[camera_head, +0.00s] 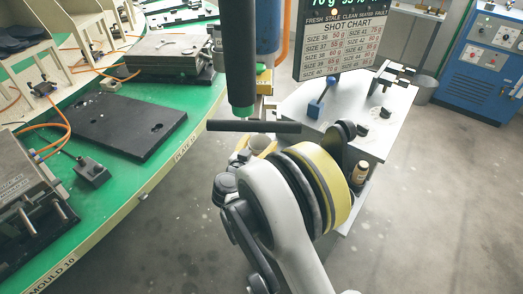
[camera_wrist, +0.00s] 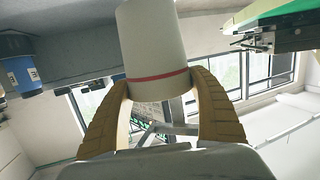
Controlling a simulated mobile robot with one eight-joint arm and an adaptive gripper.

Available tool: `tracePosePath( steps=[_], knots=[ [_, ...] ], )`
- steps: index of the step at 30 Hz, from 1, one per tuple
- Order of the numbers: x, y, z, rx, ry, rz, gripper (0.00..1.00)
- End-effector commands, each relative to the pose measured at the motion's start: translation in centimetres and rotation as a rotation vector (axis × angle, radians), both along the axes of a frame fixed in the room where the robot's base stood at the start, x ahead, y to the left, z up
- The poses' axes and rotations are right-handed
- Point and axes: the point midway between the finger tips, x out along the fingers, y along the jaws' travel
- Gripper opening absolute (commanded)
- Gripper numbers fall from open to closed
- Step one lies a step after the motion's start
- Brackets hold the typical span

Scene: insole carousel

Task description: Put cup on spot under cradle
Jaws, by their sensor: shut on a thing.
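The cup (camera_wrist: 153,45) is off-white with a red band and fills the top middle of the wrist view. My gripper (camera_wrist: 160,82) has its two curved yellow fingers closed on the cup's sides. The rest of my gripper there is largely hidden behind my arm. A dark vertical tube with a green tip (camera_head: 240,60) hangs just above the bar. I cannot tell which part is the cradle, and the spot is not clearly visible.
A grey-topped stand (camera_head: 390,128) with a blue lever, knobs and a shot chart sign (camera_head: 343,40) is at right. A small brown bottle (camera_head: 361,172) sits low on it. The green carousel table (camera_head: 215,92) with dark plates fills the left. Floor at lower right is clear.

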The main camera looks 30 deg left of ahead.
Motion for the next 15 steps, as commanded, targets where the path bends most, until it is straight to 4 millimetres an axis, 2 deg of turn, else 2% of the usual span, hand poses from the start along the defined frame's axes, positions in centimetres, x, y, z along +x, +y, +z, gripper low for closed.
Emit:
tracePosePath(
  steps=[5, 9, 15],
  knots=[
    [1.7, 0.2, -0.2, 0.000, 0.000, -0.003, 0.48],
    [1.4, 0.3, -3.2, 0.000, 0.000, -0.001, 0.48],
    [1.4, 0.2, -3.5, 0.000, 0.000, -0.001, 0.48]
  ],
)
